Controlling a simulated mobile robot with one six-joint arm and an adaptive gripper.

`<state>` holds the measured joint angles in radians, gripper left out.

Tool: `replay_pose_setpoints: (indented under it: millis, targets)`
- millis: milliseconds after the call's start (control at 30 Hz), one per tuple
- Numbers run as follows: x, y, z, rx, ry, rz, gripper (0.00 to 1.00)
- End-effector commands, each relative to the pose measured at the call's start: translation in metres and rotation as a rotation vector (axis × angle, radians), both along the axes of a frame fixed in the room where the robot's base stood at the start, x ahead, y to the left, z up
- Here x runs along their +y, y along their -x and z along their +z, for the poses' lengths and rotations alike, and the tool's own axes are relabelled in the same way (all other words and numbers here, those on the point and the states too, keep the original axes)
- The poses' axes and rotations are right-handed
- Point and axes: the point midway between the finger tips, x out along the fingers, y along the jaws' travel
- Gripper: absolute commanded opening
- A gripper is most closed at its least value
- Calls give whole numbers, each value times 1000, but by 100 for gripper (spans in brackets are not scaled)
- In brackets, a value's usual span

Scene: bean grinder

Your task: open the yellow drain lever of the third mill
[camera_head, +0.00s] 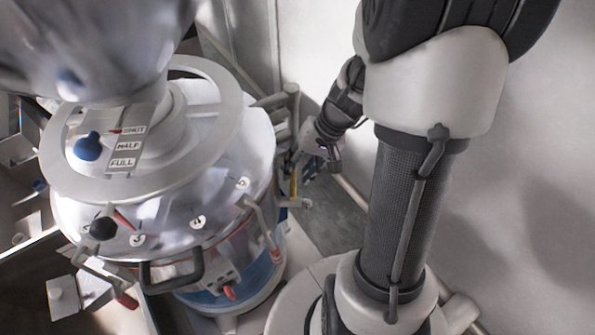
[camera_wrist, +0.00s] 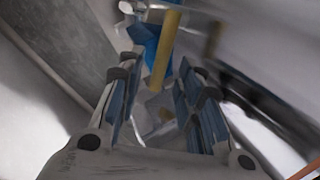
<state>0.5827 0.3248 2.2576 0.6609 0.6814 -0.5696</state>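The yellow lever (camera_wrist: 166,48) shows in the wrist view as a slanting bar beyond and partly between my fingertips, with a blue part beside it. In the head view only a thin yellow strip (camera_head: 293,183) shows, at the right side of the big metal mill (camera_head: 150,200). My gripper (camera_wrist: 160,82) is open, its two blue-padded fingers on either side of the lever's lower end. I see a gap at each side and cannot tell whether they touch. In the head view my gripper (camera_head: 312,165) is small and partly hidden beside the mill.
Grey pipes (camera_head: 283,105) stand behind my gripper. A pale wall (camera_head: 530,200) is at the right.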

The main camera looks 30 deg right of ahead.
Motion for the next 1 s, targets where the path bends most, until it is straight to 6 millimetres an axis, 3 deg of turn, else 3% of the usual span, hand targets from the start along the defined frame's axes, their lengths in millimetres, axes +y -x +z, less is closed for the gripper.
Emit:
replay_pose_setpoints:
  millis: [400,900,1000]
  targets:
    - [3,-2,-9,0,0,-1,33]
    - [3,-2,-9,0,0,-1,0]
    - [3,-2,-9,0,0,-1,0]
